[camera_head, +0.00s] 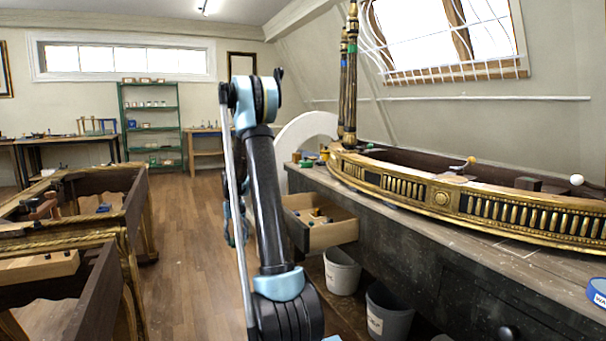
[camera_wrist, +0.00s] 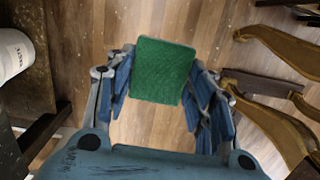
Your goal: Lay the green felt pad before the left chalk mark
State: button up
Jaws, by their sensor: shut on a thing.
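The green felt pad (camera_wrist: 162,70) is a flat square held between the blue fingers of my gripper (camera_wrist: 163,78) in the wrist view. My gripper is shut on it, above the wooden floor. In the head view, my own arm hides most of the gripper, and I cannot make out the pad there. Faint white chalk lines (camera_head: 512,244) show on the grey bench top (camera_head: 420,228), in front of the gilt console rail at the right. I cannot clearly separate the left mark from any other.
The gilt console rail (camera_head: 440,198) lies along the bench. Below are an open drawer (camera_head: 330,235) and two bins, one white (camera_head: 342,272) and one grey (camera_head: 390,315). A blue-and-white roll (camera_head: 597,292) sits at the bench's right edge. Gilt frames (camera_head: 135,215) stand left; floor between is clear.

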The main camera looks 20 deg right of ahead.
aim_at(316, 172)
jog(key=z, duration=0.2)
jog(key=i, duration=1.65)
jog(key=z, duration=0.4)
